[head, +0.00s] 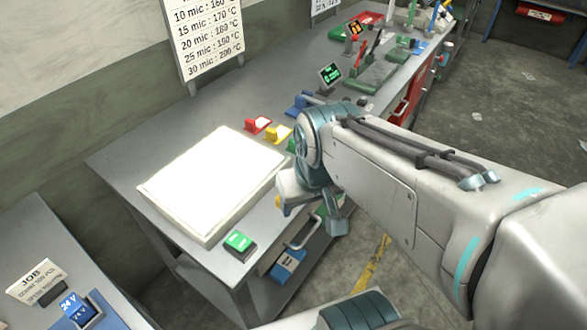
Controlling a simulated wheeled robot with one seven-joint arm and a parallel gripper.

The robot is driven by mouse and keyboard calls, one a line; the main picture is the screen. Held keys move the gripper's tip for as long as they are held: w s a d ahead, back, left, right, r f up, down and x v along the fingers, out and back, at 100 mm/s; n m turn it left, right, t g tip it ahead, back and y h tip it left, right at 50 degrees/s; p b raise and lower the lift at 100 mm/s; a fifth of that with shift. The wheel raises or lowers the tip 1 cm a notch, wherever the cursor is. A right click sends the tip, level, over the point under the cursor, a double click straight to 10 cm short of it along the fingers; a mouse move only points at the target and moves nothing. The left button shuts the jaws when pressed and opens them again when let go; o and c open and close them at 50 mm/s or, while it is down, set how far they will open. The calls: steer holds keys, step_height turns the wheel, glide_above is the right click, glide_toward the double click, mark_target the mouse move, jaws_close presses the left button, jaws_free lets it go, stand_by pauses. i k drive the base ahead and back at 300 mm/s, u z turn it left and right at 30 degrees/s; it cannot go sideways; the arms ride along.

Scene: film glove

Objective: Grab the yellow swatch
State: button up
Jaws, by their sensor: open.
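A small yellow swatch piece (272,137) with a pale part beside it lies on the grey bench, just past the far right corner of the bright white light panel. It stands between a similar red piece (251,127) and a green piece (291,146), which my arm partly covers. My gripper (308,208) is at the bench's front edge, nearer to me than the yellow piece and apart from it. It is open. Its fingertips are largely hidden behind my own wrist, and I see nothing held in it.
The light panel (213,185) fills the bench's near part, with a green box (239,242) in front. A blue piece (297,103), a small display (330,74) and tools stand farther along. A side table (50,235) is at lower left.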

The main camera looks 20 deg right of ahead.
mark_target(275, 137)
steer(key=k, duration=0.5)
steer(key=z, duration=1.85)
steer(key=i, duration=1.65)
steer(key=u, duration=2.95)
steer(key=i, duration=0.5)
steer(key=u, duration=0.1)
